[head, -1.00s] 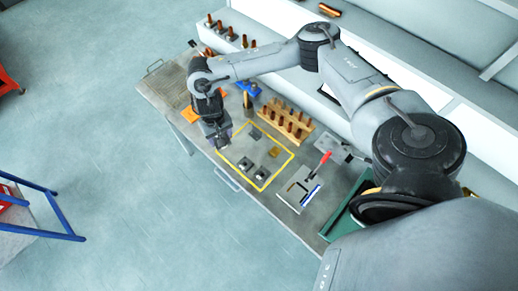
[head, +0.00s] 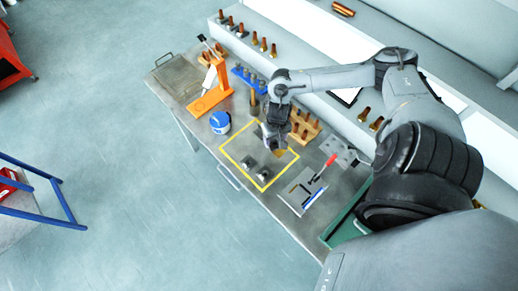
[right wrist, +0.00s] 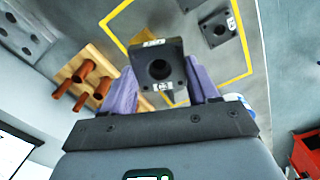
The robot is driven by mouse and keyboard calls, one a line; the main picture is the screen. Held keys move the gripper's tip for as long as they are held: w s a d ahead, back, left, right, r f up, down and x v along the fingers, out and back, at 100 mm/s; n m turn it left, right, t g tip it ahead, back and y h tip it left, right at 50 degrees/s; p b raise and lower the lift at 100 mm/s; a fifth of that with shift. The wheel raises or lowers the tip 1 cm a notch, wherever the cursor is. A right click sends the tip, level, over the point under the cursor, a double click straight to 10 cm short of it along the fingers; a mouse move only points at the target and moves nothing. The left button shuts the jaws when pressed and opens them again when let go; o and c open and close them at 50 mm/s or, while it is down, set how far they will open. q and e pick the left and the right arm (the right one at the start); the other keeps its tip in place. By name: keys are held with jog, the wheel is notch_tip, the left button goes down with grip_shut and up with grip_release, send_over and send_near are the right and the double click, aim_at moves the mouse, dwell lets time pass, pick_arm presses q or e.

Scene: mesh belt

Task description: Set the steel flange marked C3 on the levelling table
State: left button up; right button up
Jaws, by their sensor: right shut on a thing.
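My right gripper (head: 272,145) is over the back corner of the yellow-outlined square in the head view. In the right wrist view its purple fingers (right wrist: 163,92) are shut on a dark steel flange (right wrist: 159,68) with a round central bore and small white labels. I cannot read the marks on it. Two other dark flanges (head: 248,162) (head: 263,177) stand inside the yellow outline. A brass-coloured piece (head: 281,153) shows beside the gripper. I cannot tell for sure which fixture is the levelling table. My left gripper is not in view.
A wooden rack (head: 304,128) with copper-coloured pieces stands behind the gripper. A plate with a red-handled clamp (head: 303,190) lies to the right. An orange stand (head: 212,90) and a blue-and-white round item (head: 220,122) stand left. A green tray (head: 343,228) is at the right end.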

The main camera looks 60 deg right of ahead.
jog(key=shift+s+f, duration=0.5)
jog(key=shift+s, duration=0.35)
jog(key=shift+f, duration=0.25)
jog(key=shift+w+f, duration=0.25)
jog(key=shift+w, duration=0.1)
jog(key=b, duration=0.2)
send_over(254, 147)
notch_tip(254, 147, down, 6)
jog(key=shift+a+f, duration=0.15)
jog(key=shift+f, duration=2)
jog(key=shift+f, duration=0.1)
jog(key=o, duration=1.3)
